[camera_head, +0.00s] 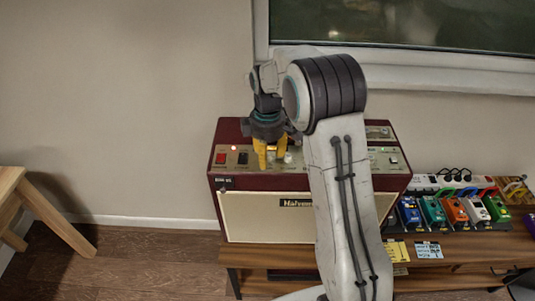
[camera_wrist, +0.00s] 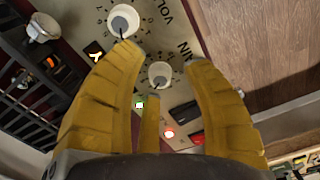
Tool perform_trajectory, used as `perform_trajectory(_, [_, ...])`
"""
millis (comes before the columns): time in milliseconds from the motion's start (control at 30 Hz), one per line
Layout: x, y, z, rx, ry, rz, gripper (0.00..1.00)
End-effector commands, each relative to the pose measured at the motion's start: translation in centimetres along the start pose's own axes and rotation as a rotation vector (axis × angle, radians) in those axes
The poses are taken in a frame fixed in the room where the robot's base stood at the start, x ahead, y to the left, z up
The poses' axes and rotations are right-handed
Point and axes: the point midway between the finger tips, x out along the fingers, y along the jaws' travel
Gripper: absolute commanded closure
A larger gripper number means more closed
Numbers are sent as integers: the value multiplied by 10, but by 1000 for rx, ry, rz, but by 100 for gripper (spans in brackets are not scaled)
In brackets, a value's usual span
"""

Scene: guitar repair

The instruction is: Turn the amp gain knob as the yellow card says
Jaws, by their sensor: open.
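The dark red amp (camera_head: 227,136) stands on a wooden bench, its control panel on top. In the wrist view the white gain knob (camera_wrist: 160,74), beside lettering ending in "IN", has a dark pointer line and sits between my yellow fingers. My gripper (camera_wrist: 162,58) is open around it; contact cannot be told. In the head view my gripper (camera_head: 270,158) points down at the panel and hides that knob. Another white knob (camera_wrist: 123,21), beside "VOL", is near the left fingertip. The yellow card (camera_head: 397,251) lies on the bench; its writing is too small to read.
A red switch (camera_head: 221,158) and a black switch (camera_head: 243,158) are left of my gripper. Several coloured pedals (camera_head: 454,210) stand on the right of the bench. A pale blue card (camera_head: 428,250) lies beside the yellow one. A wooden stool (camera_head: 50,210) stands at left.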

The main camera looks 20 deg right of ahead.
Motion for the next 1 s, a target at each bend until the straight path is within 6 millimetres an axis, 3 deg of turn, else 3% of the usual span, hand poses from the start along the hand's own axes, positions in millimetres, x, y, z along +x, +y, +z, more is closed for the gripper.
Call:
perform_trajectory(267, [1, 0, 0, 0, 0, 0, 54])
perform_trajectory(767, [1, 0, 0, 0, 0, 0, 99])
perform_trajectory(1000, [1, 0, 0, 1, -1, -1, 100])
